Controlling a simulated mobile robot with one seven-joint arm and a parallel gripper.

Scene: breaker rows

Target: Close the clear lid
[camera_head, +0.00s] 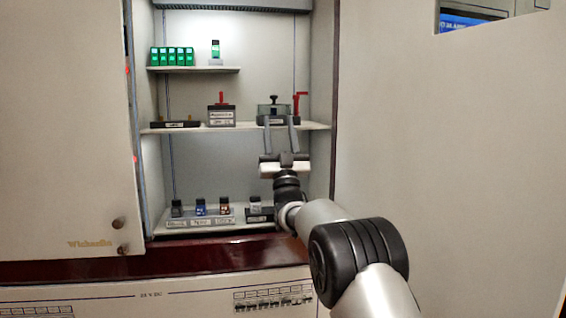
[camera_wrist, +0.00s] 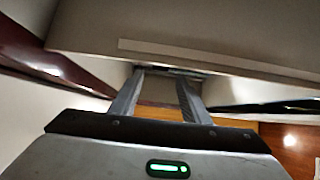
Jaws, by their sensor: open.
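A small dark unit with a see-through greenish part, which looks like the clear lid (camera_head: 265,109), stands at the right of the middle shelf in the head view. A black knob (camera_head: 274,98) tops it. I cannot tell from here how far the lid is open. My gripper (camera_head: 279,122) is open, its two fingers pointing up in front of this unit and covering part of its front. I see nothing held, and cannot tell whether the fingers touch it. In the wrist view the open fingers (camera_wrist: 162,76) reach toward a pale surface; the lid is not recognizable there.
A red lever (camera_head: 298,102) stands right beside the lid unit. A box with a red handle (camera_head: 221,116) and a low dark block (camera_head: 175,124) share the middle shelf (camera_head: 245,128). Green modules (camera_head: 172,57) sit above. Several small breakers (camera_head: 200,208) stand below. Cabinet walls close both sides.

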